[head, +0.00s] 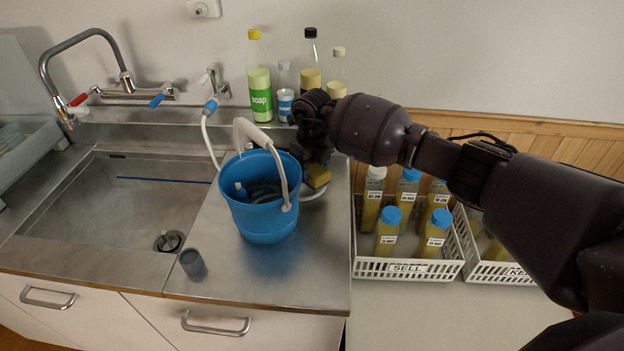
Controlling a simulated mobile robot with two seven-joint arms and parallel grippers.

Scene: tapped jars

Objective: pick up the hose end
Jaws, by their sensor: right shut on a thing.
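The white hose (205,135) hangs from the small wall tap (215,84), joined by a blue connector (210,105). It runs down to the left rim of the blue bucket (262,222), where I lose sight of it. A small blue and white piece (240,188) shows inside the bucket; I cannot tell if it is the hose end. My right gripper (312,168) points down just right of the bucket, close to a yellow block (319,177) like a sponge. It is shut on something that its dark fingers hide. My left gripper is not in view.
A grey cup (192,263) stands at the counter's front. The steel sink (110,205) is at left. Soap and other bottles (260,85) stand behind my gripper. White crates, one marked SELL (408,268), stand at right with several blue-capped jars.

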